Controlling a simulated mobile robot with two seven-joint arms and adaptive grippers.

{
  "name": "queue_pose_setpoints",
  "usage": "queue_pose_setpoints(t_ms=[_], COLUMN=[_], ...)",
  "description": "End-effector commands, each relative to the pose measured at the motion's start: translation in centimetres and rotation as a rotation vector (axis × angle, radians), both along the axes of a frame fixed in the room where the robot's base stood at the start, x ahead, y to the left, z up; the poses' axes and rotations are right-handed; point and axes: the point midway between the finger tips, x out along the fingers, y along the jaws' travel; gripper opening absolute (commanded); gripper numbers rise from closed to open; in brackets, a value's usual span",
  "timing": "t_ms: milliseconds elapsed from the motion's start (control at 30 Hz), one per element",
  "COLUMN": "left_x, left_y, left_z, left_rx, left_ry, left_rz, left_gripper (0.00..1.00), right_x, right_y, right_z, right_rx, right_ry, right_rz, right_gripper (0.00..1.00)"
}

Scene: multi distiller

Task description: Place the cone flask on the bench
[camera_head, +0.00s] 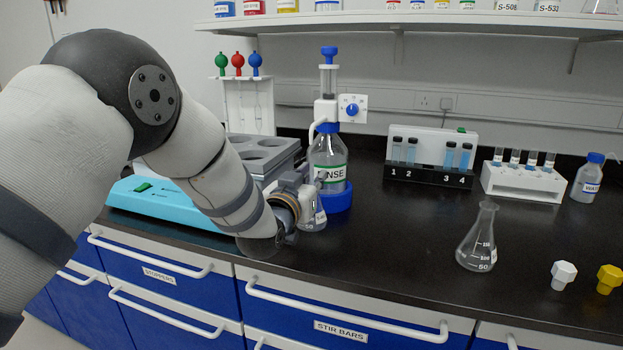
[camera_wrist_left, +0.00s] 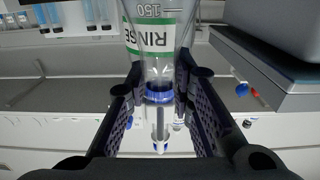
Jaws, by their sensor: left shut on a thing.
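My left gripper (camera_head: 308,186) is in front of the rinse bottle, shut on a clear cone flask (camera_head: 314,220). Most of this flask is hidden behind my wrist; its lower body shows just above or on the black bench (camera_head: 400,235), and I cannot tell if it touches. In the left wrist view, the gripper (camera_wrist_left: 160,78) has its fingers on both sides of the flask's neck, and the flask's glass body (camera_wrist_left: 150,10) with a 150 mark is at the top. A second cone flask (camera_head: 478,242) stands upright on the bench to the right. My right gripper is not in view.
The rinse bottle (camera_head: 328,160) stands on a blue base close behind the held flask. A grey block with round wells (camera_head: 262,150) and a turquoise device (camera_head: 150,205) are left. A vial rack (camera_head: 430,175), white tube rack (camera_head: 522,185) and white stopper (camera_head: 563,274) are right. Mid-bench is clear.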

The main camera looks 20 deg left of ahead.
Motion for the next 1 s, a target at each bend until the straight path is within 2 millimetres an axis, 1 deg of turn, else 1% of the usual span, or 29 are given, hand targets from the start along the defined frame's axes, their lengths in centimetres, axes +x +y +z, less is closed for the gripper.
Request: queue_pose_setpoints(t_ms=[100,233,267,300,333,600,667,700,767,867,1000], left_x=[0.0,0.0,0.0,0.0,0.0,0.0,0.0,-0.4,-1.4,-3.8,-7.5], left_y=[0.0,0.0,0.0,0.0,0.0,0.0,0.0,0.0,0.1,0.1,0.3], left_z=[0.2,-0.2,-0.2,-0.1,-0.1,-0.1,0.3,0.4,0.6,0.8,0.8], left_rx=[0.000,0.000,0.000,0.000,0.000,0.000,0.000,0.000,0.000,0.000,0.000], left_ry=[-0.003,-0.002,-0.002,-0.002,-0.002,-0.003,-0.004,-0.003,-0.003,-0.006,-0.006], left_rz=[0.000,0.000,0.000,0.000,0.000,0.000,0.000,0.000,0.000,0.000,0.000], left_gripper=[0.00,0.00,0.28,0.37,0.42,0.42,0.42,0.42,0.42,0.42,0.42], right_x=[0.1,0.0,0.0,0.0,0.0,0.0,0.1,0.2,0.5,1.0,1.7], right_y=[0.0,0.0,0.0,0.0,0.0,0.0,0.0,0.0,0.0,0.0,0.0], right_z=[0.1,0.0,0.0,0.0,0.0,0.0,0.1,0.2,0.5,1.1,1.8], right_rx=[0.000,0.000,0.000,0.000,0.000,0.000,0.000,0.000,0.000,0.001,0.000], right_ry=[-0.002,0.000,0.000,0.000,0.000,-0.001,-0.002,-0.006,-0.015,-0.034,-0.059], right_rz=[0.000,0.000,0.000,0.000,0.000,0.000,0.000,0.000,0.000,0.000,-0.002], right_gripper=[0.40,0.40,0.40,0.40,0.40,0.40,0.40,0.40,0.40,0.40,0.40])
